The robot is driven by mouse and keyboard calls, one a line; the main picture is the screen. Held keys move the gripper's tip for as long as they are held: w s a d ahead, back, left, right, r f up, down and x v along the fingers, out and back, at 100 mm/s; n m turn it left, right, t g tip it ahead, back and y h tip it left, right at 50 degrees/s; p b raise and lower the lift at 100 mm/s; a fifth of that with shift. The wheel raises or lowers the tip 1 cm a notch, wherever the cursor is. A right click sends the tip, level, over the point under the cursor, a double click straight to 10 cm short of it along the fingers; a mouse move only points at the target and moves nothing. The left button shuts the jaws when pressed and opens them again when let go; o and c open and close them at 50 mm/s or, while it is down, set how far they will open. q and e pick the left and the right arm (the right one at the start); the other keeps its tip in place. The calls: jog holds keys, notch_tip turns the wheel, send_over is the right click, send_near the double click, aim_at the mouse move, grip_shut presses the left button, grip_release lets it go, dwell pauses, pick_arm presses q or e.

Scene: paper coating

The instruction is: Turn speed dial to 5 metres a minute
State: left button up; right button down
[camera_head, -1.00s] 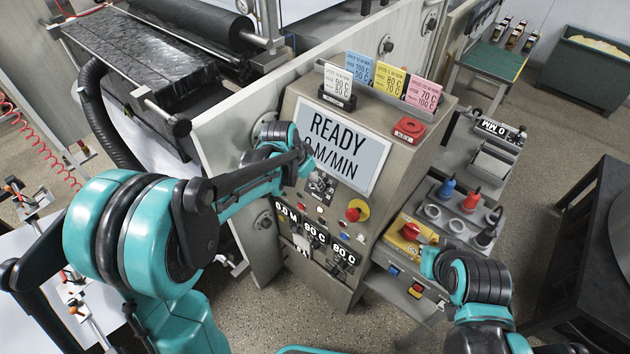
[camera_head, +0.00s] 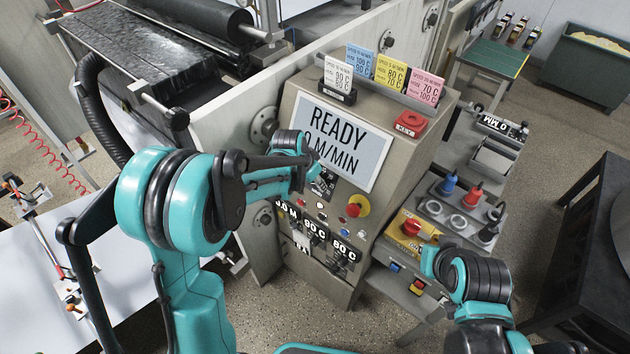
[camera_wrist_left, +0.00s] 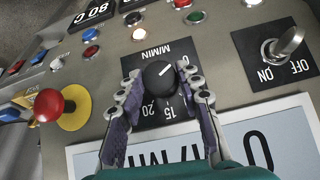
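The speed dial (camera_wrist_left: 158,75) is a black round knob on a black plate marked M/MIN, with 0, 15 and 20 readable in the left wrist view. Its white line points to the upper right, near the 0 side. My left gripper (camera_wrist_left: 160,82) is open, with one finger on each side of the knob and small gaps visible. In the head view, my left gripper (camera_head: 318,172) is at the panel below the display and hides most of the dial. The display (camera_head: 341,142) reads READY, 0 M/MIN. My right gripper (camera_head: 428,262) is near the side shelf; its fingers are unclear.
A red mushroom button on yellow (camera_wrist_left: 48,105) and an ON/OFF toggle (camera_wrist_left: 283,45) flank the dial plate in the wrist view. Coloured cards (camera_head: 390,72) stand on the console top. Bottles (camera_head: 472,197) stand on the side shelf at right.

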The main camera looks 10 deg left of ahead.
dwell(0.3)
pick_arm(q)
jog(key=shift+s+d+f+m+t+y+b, duration=0.1)
jog(key=shift+d+m+t+y+b, duration=0.05)
jog(key=shift+m+t+y+b, duration=0.4)
jog(key=shift+d+f+m+t+y+b, duration=0.1)
jog(key=shift+m+t+y+b, duration=0.2)
jog(key=shift+m+y, duration=0.3)
jog(key=shift+s+m+t+y+b, duration=0.1)
jog(key=shift+m+t+y+b, duration=0.8)
jog(key=shift+m+b, duration=0.35)
jog(key=shift+r, duration=0.1)
jog(key=o, duration=1.2)
jog(key=shift+c, duration=0.2)
jog(key=shift+s+r, duration=0.1)
